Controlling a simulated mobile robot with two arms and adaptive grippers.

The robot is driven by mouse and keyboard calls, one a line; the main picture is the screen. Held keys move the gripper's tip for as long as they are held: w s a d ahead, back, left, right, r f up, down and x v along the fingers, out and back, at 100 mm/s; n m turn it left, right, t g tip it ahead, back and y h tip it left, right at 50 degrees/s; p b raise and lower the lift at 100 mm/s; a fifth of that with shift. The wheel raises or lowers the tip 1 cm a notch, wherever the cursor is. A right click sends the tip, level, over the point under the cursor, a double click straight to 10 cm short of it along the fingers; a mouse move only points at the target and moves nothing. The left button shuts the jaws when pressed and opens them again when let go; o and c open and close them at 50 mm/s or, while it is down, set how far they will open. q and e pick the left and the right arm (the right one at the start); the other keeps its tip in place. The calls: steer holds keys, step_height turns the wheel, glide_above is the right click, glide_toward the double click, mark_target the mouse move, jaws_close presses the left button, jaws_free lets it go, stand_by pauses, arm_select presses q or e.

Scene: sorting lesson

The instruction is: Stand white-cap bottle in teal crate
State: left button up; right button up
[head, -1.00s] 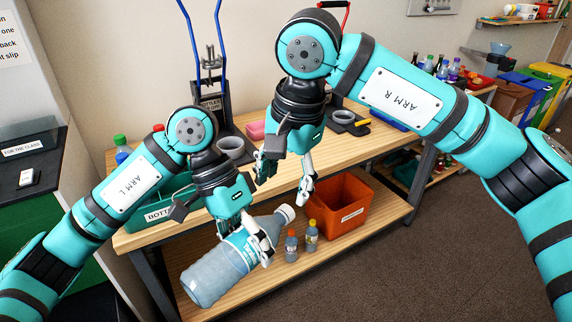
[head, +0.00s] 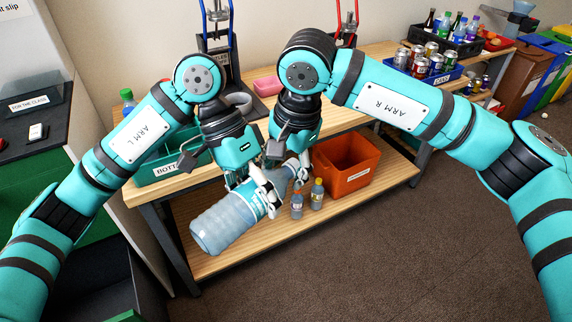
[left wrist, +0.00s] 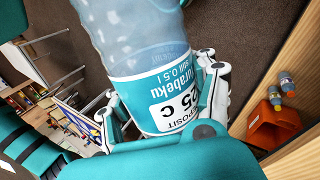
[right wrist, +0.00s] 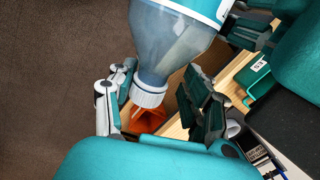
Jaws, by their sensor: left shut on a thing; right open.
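The white-cap bottle (head: 226,222) is large, clear and pale blue with a teal label, and it lies tilted in the air in front of the bench. My left gripper (head: 262,196) is shut on it around the label; the label also shows between the fingers in the left wrist view (left wrist: 165,90). My right gripper (head: 298,172) is open at the bottle's neck end. In the right wrist view the white cap (right wrist: 148,95) lies between its spread fingers, with no clear contact. The teal crate (head: 170,172) stands on the bench top at the left, partly hidden behind my left arm.
An orange bin (head: 345,165) and two small bottles (head: 317,194) stand on the lower shelf. A blue crate of cans (head: 425,66) and a dark crate of bottles (head: 455,38) are at the back right. A pink tray (head: 267,86) sits on the bench.

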steer(key=shift+a, duration=0.1)
jaws_close()
arm_select(q)
steer(key=shift+c, duration=0.3)
stand_by(0.7)
steer(key=o, duration=1.5)
steer(key=shift+c, duration=0.2)
